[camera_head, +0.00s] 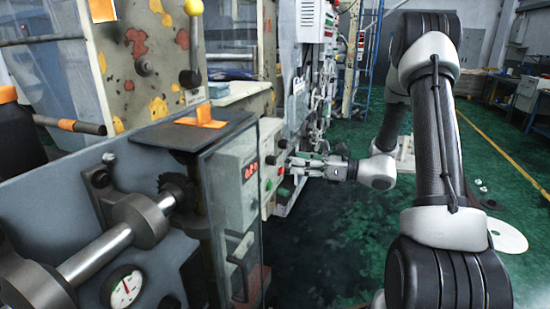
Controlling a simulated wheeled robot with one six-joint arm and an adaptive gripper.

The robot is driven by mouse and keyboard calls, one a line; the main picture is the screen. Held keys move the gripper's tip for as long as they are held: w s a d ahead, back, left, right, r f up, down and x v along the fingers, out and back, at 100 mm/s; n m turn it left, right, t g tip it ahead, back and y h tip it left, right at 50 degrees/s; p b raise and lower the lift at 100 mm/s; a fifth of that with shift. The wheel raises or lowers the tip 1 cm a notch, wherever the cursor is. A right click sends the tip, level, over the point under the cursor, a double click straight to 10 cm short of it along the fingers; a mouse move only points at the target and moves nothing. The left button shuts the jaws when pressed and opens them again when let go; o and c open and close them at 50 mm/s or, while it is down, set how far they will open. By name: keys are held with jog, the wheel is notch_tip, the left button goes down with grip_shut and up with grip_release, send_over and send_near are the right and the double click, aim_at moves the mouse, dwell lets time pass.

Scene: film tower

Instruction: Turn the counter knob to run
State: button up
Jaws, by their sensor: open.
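A counter with a red lit display (251,170) is set in a grey panel on the near machine. Right beside it is a pale control box (271,155) with small red and green buttons and dark knobs on its right-hand face. I cannot tell which small part is the counter knob or which way it points. My gripper (294,166) is open, its fingers pointing left at the box's face. The fingertips are very close to the controls; I cannot tell whether they touch.
A clear guard (234,235) stands in front of the counter panel. A steel roller (95,252) and a dial gauge (122,287) are at lower left. A lever with a yellow ball (193,8) rises above. Green floor (335,240) is open below my gripper.

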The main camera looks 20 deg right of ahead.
aim_at(276, 160)
jog(key=x, duration=0.7)
jog(key=shift+a, duration=0.45)
jog(key=c, duration=1)
